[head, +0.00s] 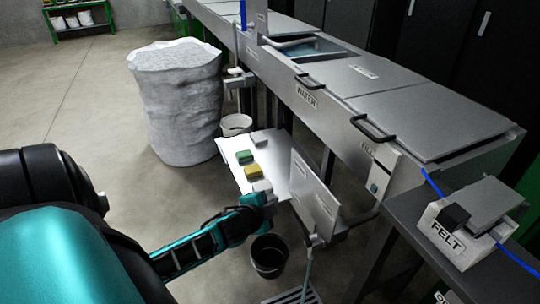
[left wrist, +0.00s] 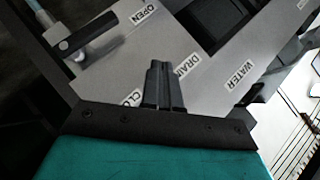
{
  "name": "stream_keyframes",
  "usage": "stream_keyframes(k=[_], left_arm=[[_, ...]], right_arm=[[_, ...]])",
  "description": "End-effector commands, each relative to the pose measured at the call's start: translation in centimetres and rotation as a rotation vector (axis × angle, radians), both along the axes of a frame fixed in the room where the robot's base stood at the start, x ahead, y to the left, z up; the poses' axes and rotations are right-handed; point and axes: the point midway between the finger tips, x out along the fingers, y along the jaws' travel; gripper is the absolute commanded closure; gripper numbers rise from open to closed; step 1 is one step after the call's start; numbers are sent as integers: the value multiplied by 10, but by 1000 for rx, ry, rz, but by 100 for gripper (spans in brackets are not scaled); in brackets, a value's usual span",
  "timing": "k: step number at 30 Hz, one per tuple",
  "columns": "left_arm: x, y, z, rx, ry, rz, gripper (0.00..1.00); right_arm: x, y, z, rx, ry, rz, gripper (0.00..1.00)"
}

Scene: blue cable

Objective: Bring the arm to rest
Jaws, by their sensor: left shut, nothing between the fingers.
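My left arm, teal and black, reaches in from the left in the head view. Its gripper (head: 268,203) is at the near edge of a small white shelf, above a black bucket. In the left wrist view the two dark fingers (left wrist: 164,86) are together, shut and empty, in front of a grey panel (left wrist: 200,30) with labels reading OPEN, DRAIN and WATER. My right gripper is not in view. A blue cable (head: 432,183) runs at the right past the FELT box (head: 455,237).
The white shelf (head: 290,150) holds green and yellow sponges (head: 250,165). A black bucket (head: 269,256) stands below. A long grey trough (head: 340,120) labelled WATER, with lids and handles, runs across the right. A white sack (head: 178,105) stands on the open floor.

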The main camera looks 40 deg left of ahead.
Motion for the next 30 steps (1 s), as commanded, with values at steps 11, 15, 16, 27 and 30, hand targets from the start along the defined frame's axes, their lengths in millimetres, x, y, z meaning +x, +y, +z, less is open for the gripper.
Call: stream_keyframes(k=[11,15,16,27,30], left_arm=[[-4,1,4,-1,0,1,100],[-8,-8,-1,-29,5,-2,100],[-12,-14,-5,-52,9,-4,100],[-109,-178,-43,-692,83,47,100],[-124,-204,-41,-809,92,75,100]], right_arm=[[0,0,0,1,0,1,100],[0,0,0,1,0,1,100],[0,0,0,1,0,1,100],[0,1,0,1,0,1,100],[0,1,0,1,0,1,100]])
